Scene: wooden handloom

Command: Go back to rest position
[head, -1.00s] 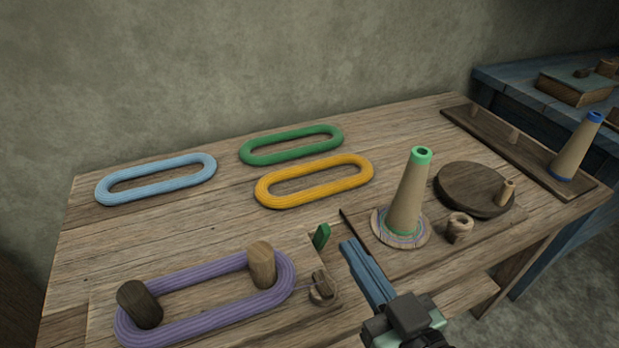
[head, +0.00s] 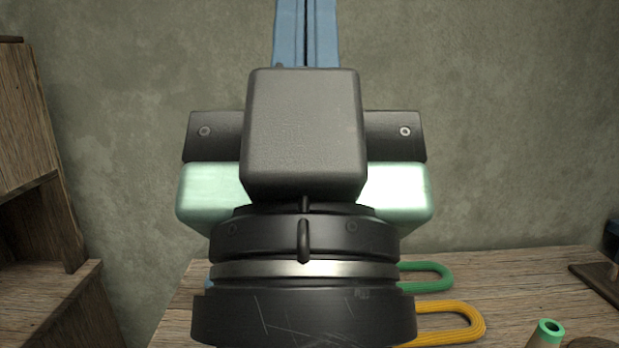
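My gripper (head: 306,32) stands upright in the middle of the head view, close to the camera. Its two blue fingers point up and lie side by side with only a thin dark line between them. Nothing shows between them. The fingertips are cut off by the top edge. The gripper is raised in front of the wall, clear of the table things in the picture. Its body hides the middle of the view.
The wooden table (head: 525,275) lies low behind my gripper. Parts of a green skein (head: 440,272) and a yellow skein (head: 470,325) show at right, with a green-topped cone (head: 547,333) at the bottom edge. A wooden cabinet (head: 25,130) stands at left.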

